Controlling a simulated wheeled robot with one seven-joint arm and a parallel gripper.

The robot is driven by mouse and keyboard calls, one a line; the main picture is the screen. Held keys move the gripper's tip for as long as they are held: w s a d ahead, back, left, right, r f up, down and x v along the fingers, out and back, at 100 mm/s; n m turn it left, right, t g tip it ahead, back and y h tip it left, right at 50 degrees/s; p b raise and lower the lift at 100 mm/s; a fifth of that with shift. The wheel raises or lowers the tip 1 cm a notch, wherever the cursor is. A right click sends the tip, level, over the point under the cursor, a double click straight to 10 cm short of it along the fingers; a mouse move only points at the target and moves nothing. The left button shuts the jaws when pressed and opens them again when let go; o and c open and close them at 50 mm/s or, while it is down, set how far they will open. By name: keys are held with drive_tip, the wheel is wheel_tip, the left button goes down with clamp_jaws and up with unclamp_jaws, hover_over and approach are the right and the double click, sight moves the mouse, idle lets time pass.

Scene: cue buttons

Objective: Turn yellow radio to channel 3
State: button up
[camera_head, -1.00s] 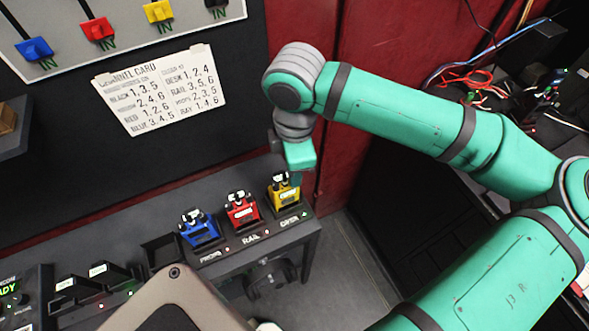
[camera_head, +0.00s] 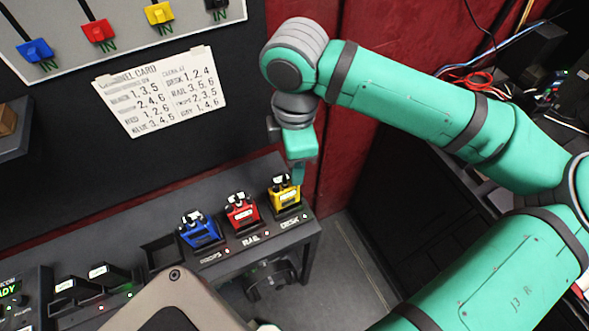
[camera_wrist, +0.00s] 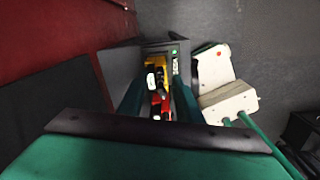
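The yellow radio (camera_head: 285,192) stands upright in the right-hand slot of a dark bench, at the label DESK. It has dark knobs and a pale label on top; its channel setting is too small to read. My gripper (camera_head: 298,170) points down just above and slightly right of it in the head view. In the wrist view the yellow radio (camera_wrist: 157,64) shows through the gap between the fingers of my gripper (camera_wrist: 158,98). The fingers are apart and hold nothing. I cannot tell whether a fingertip touches the radio.
A red radio (camera_head: 242,212) stands left of the yellow one at RAIL, and a blue radio (camera_head: 199,229) at PROPS. A white channel card (camera_head: 160,92) hangs on the dark wall. A red wall (camera_head: 350,130) rises close behind my gripper. Floor shows right of the bench.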

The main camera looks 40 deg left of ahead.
wheel_tip(320, 180, up, 7)
idle(0.3)
drive_tip(key=shift+s, duration=0.1)
